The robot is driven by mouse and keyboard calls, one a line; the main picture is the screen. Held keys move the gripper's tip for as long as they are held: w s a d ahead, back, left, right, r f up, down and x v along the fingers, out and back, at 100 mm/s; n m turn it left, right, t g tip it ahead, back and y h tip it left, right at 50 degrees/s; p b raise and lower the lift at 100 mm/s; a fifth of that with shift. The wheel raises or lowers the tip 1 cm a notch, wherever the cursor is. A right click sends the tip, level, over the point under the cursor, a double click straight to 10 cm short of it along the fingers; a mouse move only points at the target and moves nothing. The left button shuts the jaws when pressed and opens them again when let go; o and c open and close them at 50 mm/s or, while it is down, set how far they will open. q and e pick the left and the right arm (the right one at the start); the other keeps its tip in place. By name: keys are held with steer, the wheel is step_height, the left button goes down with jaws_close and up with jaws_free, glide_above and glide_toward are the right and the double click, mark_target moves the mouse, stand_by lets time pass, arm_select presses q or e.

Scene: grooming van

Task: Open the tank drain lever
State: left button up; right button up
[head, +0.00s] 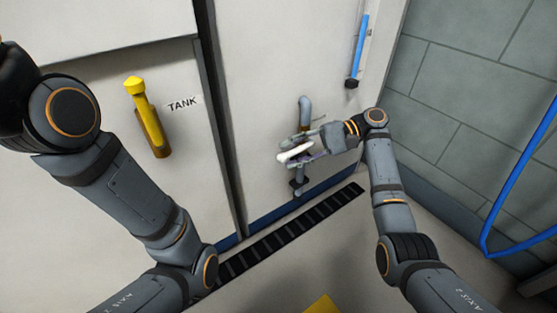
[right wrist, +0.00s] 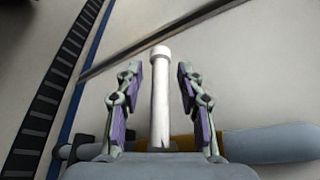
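A white lever (head: 295,154) sticks out from a grey pipe (head: 305,107) on the right-hand white panel. In the right wrist view the white lever (right wrist: 160,100) is a straight round bar with a wider end cap. Behind it are a brass-coloured part (right wrist: 182,142) and the pipe (right wrist: 265,145). My right gripper (head: 291,149) is at the lever. Its two fingers stand open on either side of the bar, with a visible gap on both sides. My left arm reaches up out of the head view at the left, and its gripper is not visible.
A yellow handle (head: 150,125) sits beside a TANK label (head: 183,104) on the left-hand panel. A black slotted floor grate (head: 285,232) runs below the panels. A blue-handled tool (head: 359,48) hangs above right, and a blue hose (head: 515,180) hangs by the tiled wall.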

steer(key=shift+s+a, duration=0.1)
steer(key=shift+a, duration=0.1)
steer(key=shift+c, duration=0.4)
jaws_close()
